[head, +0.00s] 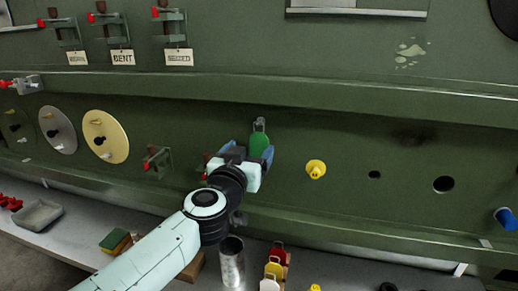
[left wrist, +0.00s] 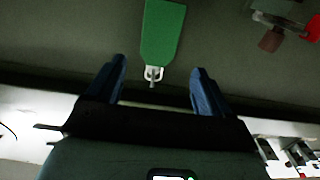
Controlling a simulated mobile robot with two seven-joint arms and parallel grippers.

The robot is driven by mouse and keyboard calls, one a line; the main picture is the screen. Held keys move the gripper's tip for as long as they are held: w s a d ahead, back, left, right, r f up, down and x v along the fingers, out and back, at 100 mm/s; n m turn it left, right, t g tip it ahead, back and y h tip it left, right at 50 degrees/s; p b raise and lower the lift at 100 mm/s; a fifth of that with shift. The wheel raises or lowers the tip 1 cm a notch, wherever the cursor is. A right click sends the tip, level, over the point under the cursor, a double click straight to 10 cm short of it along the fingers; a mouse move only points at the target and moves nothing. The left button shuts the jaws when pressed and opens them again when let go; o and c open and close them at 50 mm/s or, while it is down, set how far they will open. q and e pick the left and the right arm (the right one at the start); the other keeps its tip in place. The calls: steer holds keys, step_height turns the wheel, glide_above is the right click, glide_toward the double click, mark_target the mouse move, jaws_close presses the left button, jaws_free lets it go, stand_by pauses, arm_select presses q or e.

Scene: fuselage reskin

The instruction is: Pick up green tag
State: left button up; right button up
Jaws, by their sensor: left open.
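The green tag (head: 259,142) hangs against the dark green fuselage wall, with a light metal clip at its top. In the left wrist view the tag (left wrist: 162,32) shows with its pale clip (left wrist: 153,73) toward the gripper, in line with the gap between the fingers. My left gripper (head: 247,153) is open, its blue fingers either side of the tag in the head view. In the left wrist view the gripper (left wrist: 159,68) has nothing between its fingers but the clip end; I cannot tell how deep the tag sits. My right gripper is out of view.
A yellow plug (head: 316,169) sits in the wall to the right, near open holes (head: 443,184). A red-handled clamp (head: 157,161) and round discs (head: 105,136) are to the left. Below, a shelf holds a metal cup (head: 231,262), coloured tags (head: 275,265) and a sponge (head: 115,241).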

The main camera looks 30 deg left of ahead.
mark_target(259, 140)
arm_select(q)
steer(key=shift+x, duration=2.75)
steer(key=shift+d+r, duration=0.1)
steer(key=shift+d, duration=0.1)
steer(key=c, duration=1.1)
